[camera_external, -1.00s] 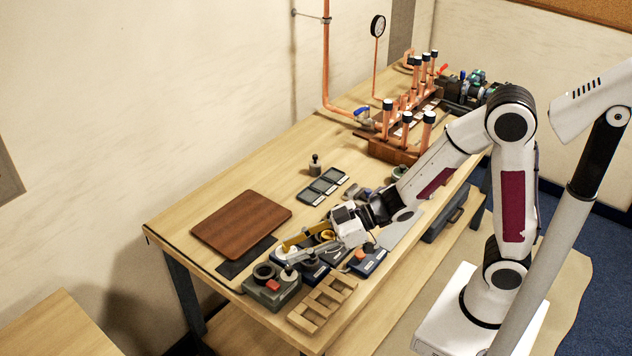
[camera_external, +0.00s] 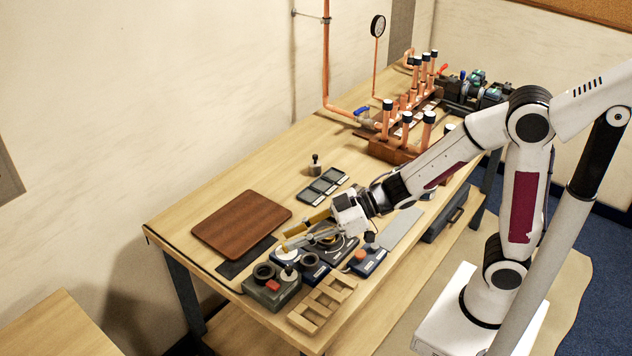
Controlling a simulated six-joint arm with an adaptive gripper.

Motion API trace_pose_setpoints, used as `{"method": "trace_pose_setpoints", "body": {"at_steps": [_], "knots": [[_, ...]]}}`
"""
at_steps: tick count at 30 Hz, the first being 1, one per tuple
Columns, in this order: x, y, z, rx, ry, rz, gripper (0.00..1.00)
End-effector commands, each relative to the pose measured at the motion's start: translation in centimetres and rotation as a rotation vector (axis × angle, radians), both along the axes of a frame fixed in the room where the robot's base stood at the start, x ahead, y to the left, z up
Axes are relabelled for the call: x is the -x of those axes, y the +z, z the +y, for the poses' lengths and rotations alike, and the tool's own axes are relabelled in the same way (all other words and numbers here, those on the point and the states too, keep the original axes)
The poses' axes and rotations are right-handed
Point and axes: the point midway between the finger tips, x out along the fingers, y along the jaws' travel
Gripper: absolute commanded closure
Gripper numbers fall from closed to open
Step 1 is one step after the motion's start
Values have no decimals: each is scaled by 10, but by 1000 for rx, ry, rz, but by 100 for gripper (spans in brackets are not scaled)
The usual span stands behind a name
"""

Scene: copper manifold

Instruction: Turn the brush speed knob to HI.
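My gripper (camera_external: 284,240) hangs over the cluster of small control boxes at the near end of the bench. Its yellow finger and grey finger are apart, with nothing visible between them. A grey-green box (camera_external: 263,293) carries a dark round part (camera_external: 264,272) and a red switch (camera_external: 273,286). A blue box (camera_external: 318,273) beside it has another dark round part (camera_external: 308,260). A white-topped part (camera_external: 288,254) lies just below the fingertips. No label is readable, so I cannot tell which part is the brush speed knob or where it points.
A wooden slotted rack (camera_external: 322,304) lies at the front edge. A blue box with an orange button (camera_external: 361,256) is to its right. A brown board (camera_external: 241,224) lies at the left. Copper pipes in a wooden block (camera_external: 400,153) stand farther back. The bench behind the boxes is partly clear.

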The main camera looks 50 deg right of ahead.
Motion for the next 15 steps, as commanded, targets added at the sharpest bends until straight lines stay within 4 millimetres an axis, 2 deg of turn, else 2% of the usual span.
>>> {"method": "trace_pose_setpoints", "body": {"at_steps": [15], "knots": [[0,37,0,0,3,-3,79]]}}
